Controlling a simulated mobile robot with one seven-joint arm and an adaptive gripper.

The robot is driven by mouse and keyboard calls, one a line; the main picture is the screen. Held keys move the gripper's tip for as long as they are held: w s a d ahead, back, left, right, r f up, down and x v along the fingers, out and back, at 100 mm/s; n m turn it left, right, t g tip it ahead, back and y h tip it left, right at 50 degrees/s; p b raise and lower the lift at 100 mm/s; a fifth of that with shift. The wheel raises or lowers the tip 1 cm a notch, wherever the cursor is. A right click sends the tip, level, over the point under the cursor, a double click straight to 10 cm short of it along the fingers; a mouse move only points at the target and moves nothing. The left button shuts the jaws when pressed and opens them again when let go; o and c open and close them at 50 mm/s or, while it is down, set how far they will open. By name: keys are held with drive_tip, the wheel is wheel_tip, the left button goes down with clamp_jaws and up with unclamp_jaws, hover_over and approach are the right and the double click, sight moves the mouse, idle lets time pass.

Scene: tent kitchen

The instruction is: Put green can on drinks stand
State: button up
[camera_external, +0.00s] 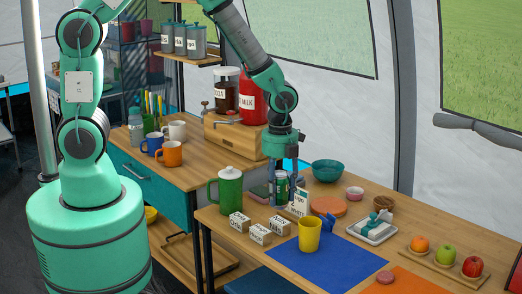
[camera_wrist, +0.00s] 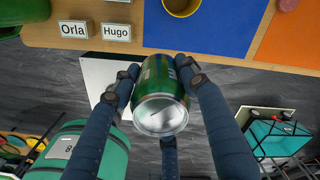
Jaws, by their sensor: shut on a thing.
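The green can (camera_external: 281,182) is in my gripper (camera_external: 283,186), over the table behind the name cards in the external view. In the wrist view the can (camera_wrist: 160,95) sits between the dark fingers of my gripper (camera_wrist: 160,88), its silver end facing the camera. The fingers are shut on its sides. A white card with small print (camera_external: 300,202) stands just right of and below the can in the external view. I cannot tell which thing is the drinks stand. Whether the can's lower end touches anything is hidden.
A green lidded jug (camera_external: 230,188) stands left of the can. Several white name cards (camera_external: 258,233) and a yellow cup (camera_external: 309,235) are in front. A teal bowl (camera_external: 326,170) and an orange disc (camera_external: 327,205) lie to the right. The blue mat (camera_external: 345,262) is mostly clear.

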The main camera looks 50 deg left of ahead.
drive_tip(key=a+n+p, duration=0.3)
drive_tip(key=a+n, duration=0.2)
drive_tip(key=a, duration=2.1)
drive_tip(key=s+a+n+p, duration=0.1)
drive_tip(key=s+a+n, duration=0.3)
drive_tip(key=a, duration=0.6)
drive_tip(key=s+a+n+p, duration=0.1)
drive_tip(key=s+a, duration=0.6)
drive_tip(key=a, duration=0.2)
drive_tip(key=shift+w+a+f, duration=0.1)
drive_tip(key=shift+f, duration=1.15)
drive_tip(key=shift+w+a+f, duration=0.1)
drive_tip(key=shift+f, duration=1.1)
drive_tip(key=w+a, duration=0.2)
drive_tip(key=w, duration=0.2)
drive_tip(key=w+a+f, duration=0.1)
drive_tip(key=w+a, duration=0.1)
drive_tip(key=w, duration=0.3)
drive_tip(key=w+a, duration=0.3)
drive_tip(key=w, duration=0.2)
drive_tip(key=shift+w+f+b, duration=0.2)
drive_tip(key=shift+f+b, duration=0.05)
drive_tip(key=shift+b, duration=0.15)
